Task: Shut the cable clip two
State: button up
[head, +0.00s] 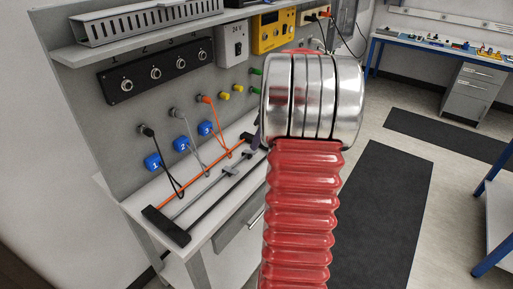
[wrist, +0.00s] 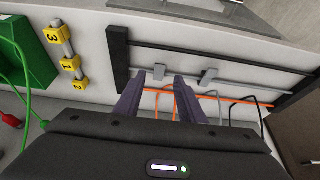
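In the wrist view one grey clip (wrist: 159,71) sits between and just beyond the fingertips of my gripper (wrist: 159,78). Another grey clip (wrist: 208,76) sits to its right. I see no numbers on these clips, so I cannot tell which is two. My two dark purple fingers are apart, with no visible contact. In the head view my red arm hides most of the gripper.
Blue tags numbered one (head: 153,161) and two (head: 181,144) hang on the back panel (head: 95,140), near black, grey and orange cables. Numbered yellow blocks (wrist: 71,63) and a green box (wrist: 24,50) stand left in the wrist view. A drawer (head: 238,229) is under the bench.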

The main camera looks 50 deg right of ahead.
aim_at(250, 151)
jog(key=x, duration=0.4)
jog(key=shift+w+f, duration=0.1)
jog(key=shift+f, duration=0.3)
jog(key=shift+c, duration=0.5)
grip_shut()
